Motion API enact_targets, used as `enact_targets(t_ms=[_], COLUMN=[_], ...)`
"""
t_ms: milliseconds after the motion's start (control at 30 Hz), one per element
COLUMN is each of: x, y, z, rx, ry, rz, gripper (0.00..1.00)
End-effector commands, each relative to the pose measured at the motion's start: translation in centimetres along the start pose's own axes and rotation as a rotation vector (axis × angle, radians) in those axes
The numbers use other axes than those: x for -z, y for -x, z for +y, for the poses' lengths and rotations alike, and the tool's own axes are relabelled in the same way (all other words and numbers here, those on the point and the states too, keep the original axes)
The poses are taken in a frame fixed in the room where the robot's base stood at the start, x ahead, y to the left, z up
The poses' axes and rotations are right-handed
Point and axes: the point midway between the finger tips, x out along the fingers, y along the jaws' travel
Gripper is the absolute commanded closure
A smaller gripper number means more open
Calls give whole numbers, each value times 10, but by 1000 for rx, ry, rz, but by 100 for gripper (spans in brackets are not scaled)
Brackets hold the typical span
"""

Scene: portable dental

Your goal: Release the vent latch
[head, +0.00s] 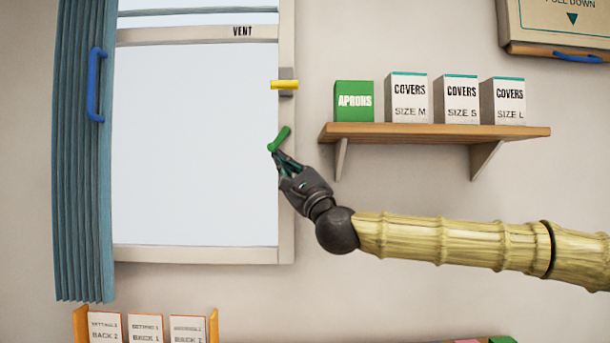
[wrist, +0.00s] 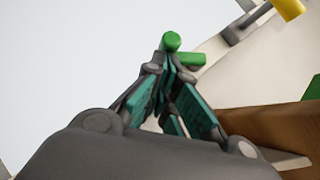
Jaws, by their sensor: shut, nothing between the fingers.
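The window has a pale pane and a frame with a top rail marked VENT (head: 242,31). A yellow lever (head: 285,85) lies level on a grey mount on the right frame. It also shows in the wrist view (wrist: 290,8) at top right. A green handle (head: 279,139) is lower on the same frame, tilted up to the right. My gripper (head: 280,162) is shut just below the green handle. In the wrist view the green handle (wrist: 171,41) shows just beyond my fingertips (wrist: 172,76). I cannot tell whether they touch it. Which one is the latch is not labelled.
A wooden shelf (head: 435,132) with an APRONS box (head: 354,101) and several COVERS boxes stands right of the window, close to my gripper. A blue-green curtain (head: 80,180) with a blue handle (head: 95,85) is at left. A pull-down panel (head: 555,25) is at top right.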

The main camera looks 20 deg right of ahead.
Motion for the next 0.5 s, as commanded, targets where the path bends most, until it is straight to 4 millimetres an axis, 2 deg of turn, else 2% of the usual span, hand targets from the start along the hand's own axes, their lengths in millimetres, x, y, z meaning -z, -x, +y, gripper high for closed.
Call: enact_targets(t_ms=[33, 500], x=[2, -7], y=[3, -7], z=[7, 15], rx=[13, 162], ry=[-14, -153], rz=[-2, -1], gripper=[100, 100])
